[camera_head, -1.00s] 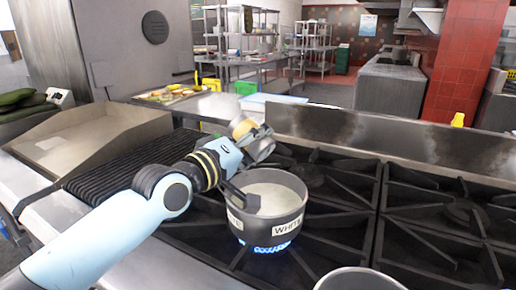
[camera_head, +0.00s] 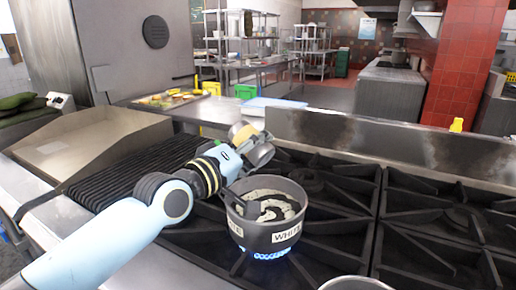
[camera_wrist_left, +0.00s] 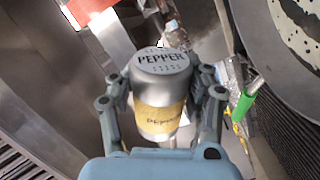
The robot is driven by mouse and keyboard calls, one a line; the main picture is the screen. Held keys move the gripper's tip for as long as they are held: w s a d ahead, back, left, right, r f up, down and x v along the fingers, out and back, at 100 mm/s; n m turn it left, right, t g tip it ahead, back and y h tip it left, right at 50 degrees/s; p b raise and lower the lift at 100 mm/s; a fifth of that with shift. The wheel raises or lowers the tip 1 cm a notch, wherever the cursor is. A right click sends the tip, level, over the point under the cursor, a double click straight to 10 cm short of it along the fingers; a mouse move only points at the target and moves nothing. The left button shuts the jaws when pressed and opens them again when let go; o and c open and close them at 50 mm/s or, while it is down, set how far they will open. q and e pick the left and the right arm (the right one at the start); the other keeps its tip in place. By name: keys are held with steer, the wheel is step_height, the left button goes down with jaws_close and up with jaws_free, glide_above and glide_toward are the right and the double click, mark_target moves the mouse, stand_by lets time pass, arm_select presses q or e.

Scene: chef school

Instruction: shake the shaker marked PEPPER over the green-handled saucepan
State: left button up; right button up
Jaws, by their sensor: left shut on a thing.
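My left gripper (camera_head: 252,142) is shut on the PEPPER shaker (camera_wrist_left: 160,66), a silver can with a tan label band and a holed lid. In the head view the shaker (camera_head: 241,132) is tilted, above the far left rim of a dark saucepan (camera_head: 262,236) labelled WHITE. The saucepan holds pale stuff with dark patches and stands over a blue flame. A green handle (camera_wrist_left: 248,98) shows beside the pan (camera_wrist_left: 262,50) in the left wrist view; my arm mostly hides that side in the head view. My right gripper is out of view.
Black burner grates (camera_head: 430,220) spread to the right. Another pan's rim (camera_head: 355,284) shows at the bottom edge. A ribbed grill (camera_head: 130,165) lies left under my arm. A low steel backsplash (camera_head: 370,140) runs behind the stove.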

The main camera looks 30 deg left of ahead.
arm_select(q)
step_height(320, 180, down, 4)
steer(key=shift+r+b, duration=0.25)
steer(key=shift+b, duration=1)
step_height(320, 180, up, 4)
steer(key=p, duration=0.3)
steer(key=shift+f+p, duration=0.15)
steer(key=shift+p, duration=0.25)
step_height(320, 180, down, 4)
steer(key=b, duration=0.3)
step_height(320, 180, up, 4)
steer(key=p, duration=0.3)
steer(key=shift+f, duration=0.15)
steer(key=shift+f, duration=0.1)
